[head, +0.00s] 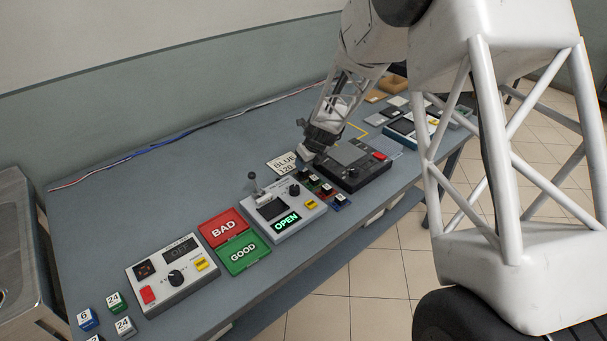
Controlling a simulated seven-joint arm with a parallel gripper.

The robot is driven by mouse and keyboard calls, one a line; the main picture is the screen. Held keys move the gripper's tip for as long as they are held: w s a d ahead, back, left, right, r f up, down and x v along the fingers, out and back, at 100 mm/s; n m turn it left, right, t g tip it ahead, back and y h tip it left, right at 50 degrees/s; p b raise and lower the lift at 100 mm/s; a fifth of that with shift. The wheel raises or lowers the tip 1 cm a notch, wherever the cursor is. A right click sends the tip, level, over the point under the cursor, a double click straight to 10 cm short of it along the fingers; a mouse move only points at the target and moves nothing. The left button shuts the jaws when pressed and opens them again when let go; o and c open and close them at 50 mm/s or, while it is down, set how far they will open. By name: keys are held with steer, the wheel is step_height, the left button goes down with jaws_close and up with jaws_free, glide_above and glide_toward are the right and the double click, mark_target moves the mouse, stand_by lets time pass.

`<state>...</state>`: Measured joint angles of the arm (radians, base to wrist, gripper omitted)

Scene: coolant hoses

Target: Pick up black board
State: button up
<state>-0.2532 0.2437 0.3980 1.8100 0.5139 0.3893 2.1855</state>
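A row of several small coloured boards lies on the table between the light grey device with the "OPEN" display and the dark device. Red (327,190) and blue (342,200) boards stand out at the near end. A darker green or black board (313,181) lies behind them; its colour is too small to be sure of, so I cannot tell for certain which one is the black board. My gripper (308,154) points down close to the table, just behind the row and beside the "BLUE 120" card. Its fingers are too small and dark to show their opening or any held thing.
The "BLUE 120" card (283,163) lies left of my gripper. The "OPEN" device (280,212) with its lever and the dark device (355,170) flank the row. Red BAD (222,226) and green GOOD (244,253) pads lie further left. The table's back strip is mostly clear.

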steer(key=shift+x, duration=2.15)
steer(key=shift+s+f, duration=0.1)
steer(key=shift+s, duration=0.05)
steer(key=c, duration=1)
steer(key=shift+r, duration=5.05)
